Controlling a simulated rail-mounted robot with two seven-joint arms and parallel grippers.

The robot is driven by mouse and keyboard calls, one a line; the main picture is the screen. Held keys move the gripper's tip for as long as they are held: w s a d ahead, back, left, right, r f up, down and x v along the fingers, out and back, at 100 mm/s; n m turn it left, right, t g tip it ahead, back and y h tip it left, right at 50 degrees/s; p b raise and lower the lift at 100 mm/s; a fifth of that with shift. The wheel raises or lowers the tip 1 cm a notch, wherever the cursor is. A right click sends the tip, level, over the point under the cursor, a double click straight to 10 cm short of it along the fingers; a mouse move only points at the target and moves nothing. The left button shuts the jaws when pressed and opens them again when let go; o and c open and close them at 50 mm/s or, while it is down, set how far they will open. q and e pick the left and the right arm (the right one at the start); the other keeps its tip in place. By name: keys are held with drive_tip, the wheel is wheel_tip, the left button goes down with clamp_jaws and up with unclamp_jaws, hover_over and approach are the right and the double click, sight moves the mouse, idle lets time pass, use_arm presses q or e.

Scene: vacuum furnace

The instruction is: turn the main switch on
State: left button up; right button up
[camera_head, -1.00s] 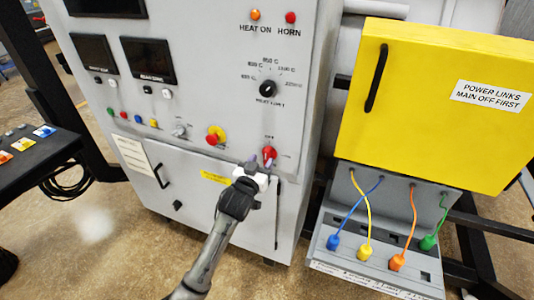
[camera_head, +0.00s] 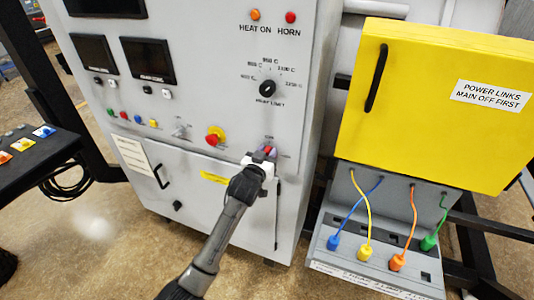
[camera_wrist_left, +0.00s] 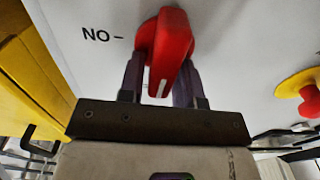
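The red main switch (camera_wrist_left: 165,50) is a knob with a raised handle on the grey furnace cabinet. In the left wrist view, the handle's white mark points to the bottom of the picture, while the "ON" label lies to its left. In the head view, the knob (camera_head: 268,151) is partly hidden by my left gripper (camera_head: 259,156). The left gripper's two fingers (camera_wrist_left: 158,85) lie on either side of the handle, with hardly any gap, and look shut on it. My right gripper is out of view.
A red and yellow emergency button (camera_head: 214,137) sits left of the switch. The heat limit dial (camera_head: 267,89) is above it. A yellow box door (camera_head: 430,110) with a black handle stands to the right, above several coloured cables (camera_head: 368,215).

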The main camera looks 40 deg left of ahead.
use_arm(q)
clamp_jaws()
drive_tip(key=shift+d+r+m+p, duration=0.1)
drive_tip(key=shift+d+m+p, duration=0.05)
drive_tip(key=shift+m+p, duration=0.55)
drive_tip(key=shift+d+r+m+p, duration=0.1)
drive_tip(key=shift+m+p, duration=0.55)
drive_tip(key=shift+m, duration=0.05)
drive_tip(key=shift+w+d+f+m+p, duration=0.1)
drive_tip(key=shift+d+f+m+p, duration=0.5)
drive_tip(key=shift+m, duration=1.9)
drive_tip(key=shift+w+a+f+m+p, duration=0.15)
drive_tip(key=shift+m+p, duration=0.85)
drive_tip(key=shift+m, duration=1.5)
drive_tip(key=shift+d+f+m+p, duration=0.4)
drive_tip(key=shift+m+p, duration=0.4)
drive_tip(key=shift+m, duration=1.7)
drive_tip(key=shift+a+f, duration=0.1)
drive_tip(key=shift+o, duration=1.6)
unclamp_jaws()
drive_tip(key=v, duration=1.3)
drive_tip(key=shift+s, duration=0.4)
